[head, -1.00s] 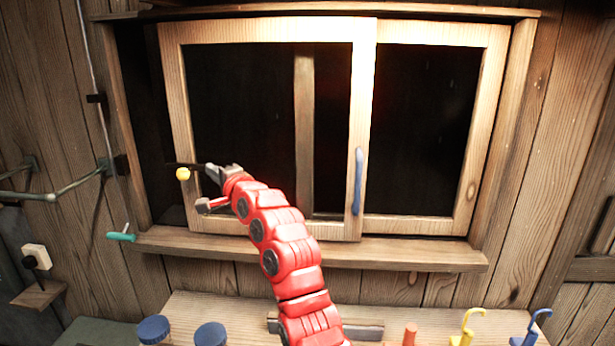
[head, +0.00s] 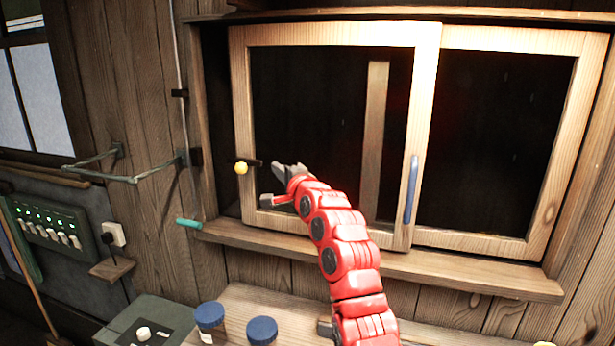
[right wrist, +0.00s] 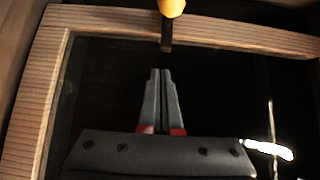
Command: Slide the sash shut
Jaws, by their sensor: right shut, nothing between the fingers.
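The wooden sash (head: 424,125) is a pale framed pane with a blue upright handle (head: 411,190) on its right stile. It overlaps the right-hand pane (head: 572,130). A narrow dark gap shows between its left stile and the left jamb (head: 205,130). A yellow knob (head: 241,169) on a short dark bar is in front of the left stile; it also shows in the right wrist view (right wrist: 172,6). My right gripper (head: 278,168) is shut and empty, just right of the knob, in front of the dark glass. In the right wrist view its fingertips (right wrist: 160,72) are together. My left gripper is out of view.
A sill ledge (head: 380,262) runs below the window. Blue-lidded jars (head: 210,315) stand on the bench beneath. Left of the window are a pipe (head: 178,110) with a teal-handled lever (head: 188,223), a jointed bracket (head: 130,178) and a green switch panel (head: 50,225).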

